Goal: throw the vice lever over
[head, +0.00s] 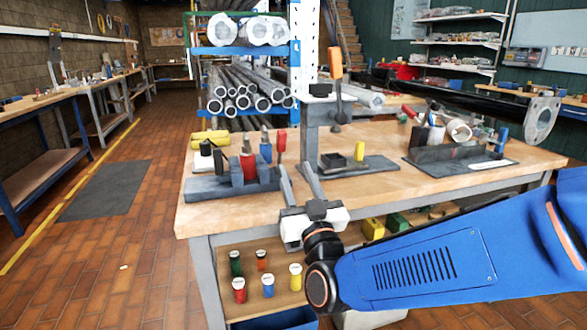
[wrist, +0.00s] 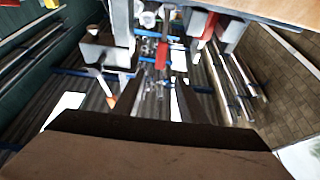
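The vice (head: 230,186) is a dark grey block on a flat base at the left front of the bench. Its lever (head: 281,143) has a red grip and stands about upright at the vice's right end. My gripper (head: 295,166) is in front of the bench's front edge, just right of the vice and below the lever's grip. Its two fingers are apart with nothing seen between them, and it looks clear of the lever. The wrist view shows the open fingers (wrist: 157,92) too. Red parts show beyond them, but I cannot tell which is the lever.
A grey press (head: 312,135) with an orange-topped handle (head: 335,62) stands behind and right of my gripper. A dark fixture (head: 460,153) is farther right on the wooden bench (head: 345,200). Coloured jars (head: 268,286) stand on the shelf below. Floor at left is open.

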